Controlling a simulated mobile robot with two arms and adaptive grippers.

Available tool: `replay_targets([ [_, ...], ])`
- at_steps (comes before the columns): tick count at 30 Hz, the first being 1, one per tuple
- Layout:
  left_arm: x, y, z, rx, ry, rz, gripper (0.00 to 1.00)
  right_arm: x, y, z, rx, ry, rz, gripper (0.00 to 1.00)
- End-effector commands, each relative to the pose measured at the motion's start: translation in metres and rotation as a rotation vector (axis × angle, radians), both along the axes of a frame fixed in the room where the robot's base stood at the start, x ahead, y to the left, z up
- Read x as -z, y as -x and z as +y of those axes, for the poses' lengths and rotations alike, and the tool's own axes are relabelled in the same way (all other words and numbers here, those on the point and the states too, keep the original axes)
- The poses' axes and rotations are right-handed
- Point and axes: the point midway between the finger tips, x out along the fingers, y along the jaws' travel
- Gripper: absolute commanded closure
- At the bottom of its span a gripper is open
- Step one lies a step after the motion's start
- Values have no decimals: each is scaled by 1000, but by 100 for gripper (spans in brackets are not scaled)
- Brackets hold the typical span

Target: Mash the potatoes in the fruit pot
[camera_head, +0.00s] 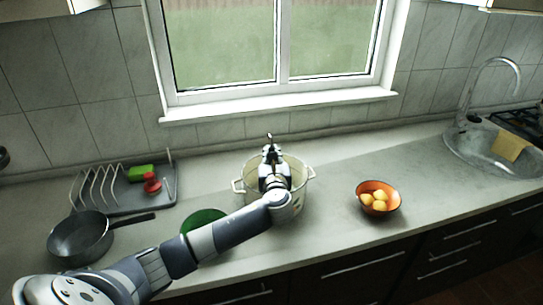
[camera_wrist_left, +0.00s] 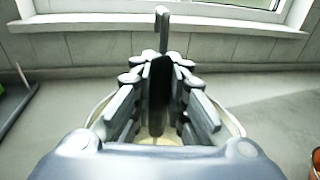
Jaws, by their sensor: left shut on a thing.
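The white enamel pot (camera_head: 297,205) with two side handles stands on the counter below the window; a bit of fruit print shows on its side. My left gripper (camera_head: 271,158) is over the pot's opening. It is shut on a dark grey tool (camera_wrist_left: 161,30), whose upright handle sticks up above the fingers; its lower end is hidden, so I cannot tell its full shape. In the left wrist view the pot's rim (camera_wrist_left: 237,122) curves around the fingers, and something pale yellow (camera_wrist_left: 157,141) shows low between them. My right gripper is not in view.
An orange bowl (camera_head: 393,206) with several round yellow items (camera_head: 379,205) stands right of the pot. Left are a dish rack (camera_head: 160,196) with a green sponge (camera_head: 141,172) and red item (camera_head: 152,184), and a dark pan (camera_head: 80,240). A green round thing (camera_head: 203,216) is partly behind my arm.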

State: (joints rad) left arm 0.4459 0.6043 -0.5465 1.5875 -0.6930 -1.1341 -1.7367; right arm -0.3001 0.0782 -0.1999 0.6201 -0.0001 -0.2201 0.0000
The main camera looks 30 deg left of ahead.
Motion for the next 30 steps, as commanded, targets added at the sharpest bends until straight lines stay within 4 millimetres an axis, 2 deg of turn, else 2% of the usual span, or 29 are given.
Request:
replay_targets([
  [18, 13, 0, 0, 1, 0, 0, 100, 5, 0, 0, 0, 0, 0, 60],
  [25, 9, 0, 0, 0, 1, 2, 100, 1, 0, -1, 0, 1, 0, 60],
  [30, -1, 0, 0, 1, 1, 1, 100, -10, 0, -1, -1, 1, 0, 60],
])
